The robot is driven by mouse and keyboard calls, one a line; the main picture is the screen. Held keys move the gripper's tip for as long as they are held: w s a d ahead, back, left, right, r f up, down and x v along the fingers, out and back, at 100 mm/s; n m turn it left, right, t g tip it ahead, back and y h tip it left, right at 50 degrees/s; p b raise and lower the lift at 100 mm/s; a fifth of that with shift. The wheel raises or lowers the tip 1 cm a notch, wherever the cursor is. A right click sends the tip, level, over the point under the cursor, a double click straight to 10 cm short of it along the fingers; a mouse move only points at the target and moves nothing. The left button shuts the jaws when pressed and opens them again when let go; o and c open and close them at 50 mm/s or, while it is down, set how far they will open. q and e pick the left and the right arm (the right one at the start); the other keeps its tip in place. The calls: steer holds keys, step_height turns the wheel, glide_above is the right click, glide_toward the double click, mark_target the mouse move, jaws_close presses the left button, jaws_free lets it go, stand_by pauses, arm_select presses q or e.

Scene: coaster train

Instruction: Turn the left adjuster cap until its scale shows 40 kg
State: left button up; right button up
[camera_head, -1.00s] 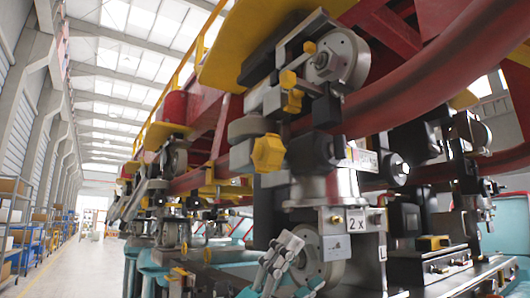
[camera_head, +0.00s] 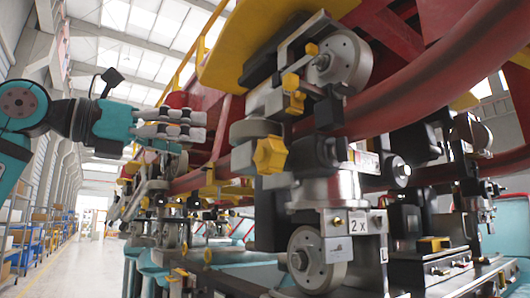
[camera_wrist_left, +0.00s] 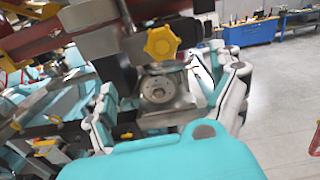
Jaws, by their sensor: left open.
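A yellow lobed adjuster cap (camera_head: 269,154) sits on the side of the nearest wheel assembly in the head view. It also shows in the left wrist view (camera_wrist_left: 161,42), at the top centre, above a round metal part. I cannot read a kg scale on it in either view. My left gripper (camera_head: 203,126) is open and empty, coming in from the left with its fingers pointing right. It is apart from the cap, to its left and slightly higher in the picture. In the wrist view its fingers (camera_wrist_left: 172,88) are spread wide. My right gripper is not in view.
A red curved rail (camera_head: 420,80) and the wheels (camera_head: 340,58) crowd around the cap. A block marked "2 x" (camera_head: 356,225) is below it. A yellow panel (camera_head: 225,60) hangs above. The aisle floor (camera_head: 85,270) at the left is clear.

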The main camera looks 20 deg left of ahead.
mark_target(262, 152)
arm_select(q)
steer(key=p+x, duration=0.5)
steer(key=x, duration=1)
steer(key=shift+w+d+r, duration=0.1)
steer(key=shift+d, duration=0.1)
steer(key=shift+w+d+p, duration=0.3)
steer(key=shift+w+d, duration=0.1)
steer(key=shift+w, duration=0.1)
steer(key=shift+c, duration=0.4)
steer(key=c, duration=1.1)
